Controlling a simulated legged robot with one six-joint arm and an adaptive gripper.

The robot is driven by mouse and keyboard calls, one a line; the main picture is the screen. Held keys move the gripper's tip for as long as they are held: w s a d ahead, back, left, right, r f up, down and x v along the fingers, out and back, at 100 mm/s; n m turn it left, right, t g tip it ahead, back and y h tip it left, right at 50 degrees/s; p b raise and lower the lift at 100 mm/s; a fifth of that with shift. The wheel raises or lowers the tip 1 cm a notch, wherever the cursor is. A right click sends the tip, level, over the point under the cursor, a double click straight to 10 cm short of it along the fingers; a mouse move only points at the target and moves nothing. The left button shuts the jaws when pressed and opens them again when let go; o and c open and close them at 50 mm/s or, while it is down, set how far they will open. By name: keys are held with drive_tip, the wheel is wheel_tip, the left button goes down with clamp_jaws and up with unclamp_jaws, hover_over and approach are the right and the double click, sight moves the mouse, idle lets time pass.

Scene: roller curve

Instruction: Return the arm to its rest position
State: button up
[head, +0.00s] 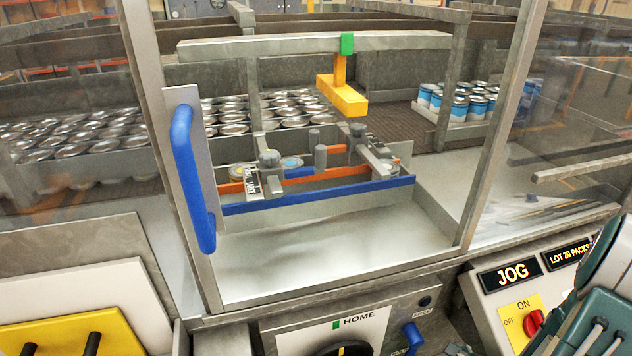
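Part of my arm, grey and teal, shows at the lower right corner, in front of the control panel's right side. I cannot make out my gripper or its fingertips in the head view, so its state and anything in it are hidden. No part of my arm is inside the machine opening.
A metal-framed opening with a blue handle (193,178) faces me. Inside are blue and orange rails, a yellow block (342,96) and many cans (235,117). Below is a HOME dial (343,349). A JOG panel (511,273) with a red switch (533,322) stands at the right.

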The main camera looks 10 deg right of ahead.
drive_tip(key=w+a+r+n+g+h, duration=0.2)
drive_tip(key=w+r+n+h, duration=0.1)
drive_tip(key=r+n, duration=0.5)
drive_tip(key=w+a+r+n+g+h, duration=0.1)
drive_tip(key=w+a+r+n+h, duration=0.3)
drive_tip(key=r, duration=0.7)
drive_tip(key=s+a+r+n+y, duration=0.2)
drive_tip(key=s+a+r+n, duration=0.1)
drive_tip(key=a, duration=0.3)
drive_tip(key=s+a+r+n+y, duration=0.2)
drive_tip(key=s+a+r+n, duration=0.2)
drive_tip(key=s+a+n, duration=0.1)
drive_tip(key=s+a+r+n+g+y, duration=0.1)
drive_tip(key=s+a+r+n+y, duration=0.1)
drive_tip(key=s+a+r+n, duration=0.2)
drive_tip(key=a+n, duration=0.2)
drive_tip(key=a, duration=0.1)
drive_tip(key=shift+s+a+r, duration=0.2)
drive_tip(key=shift+a, duration=0.15)
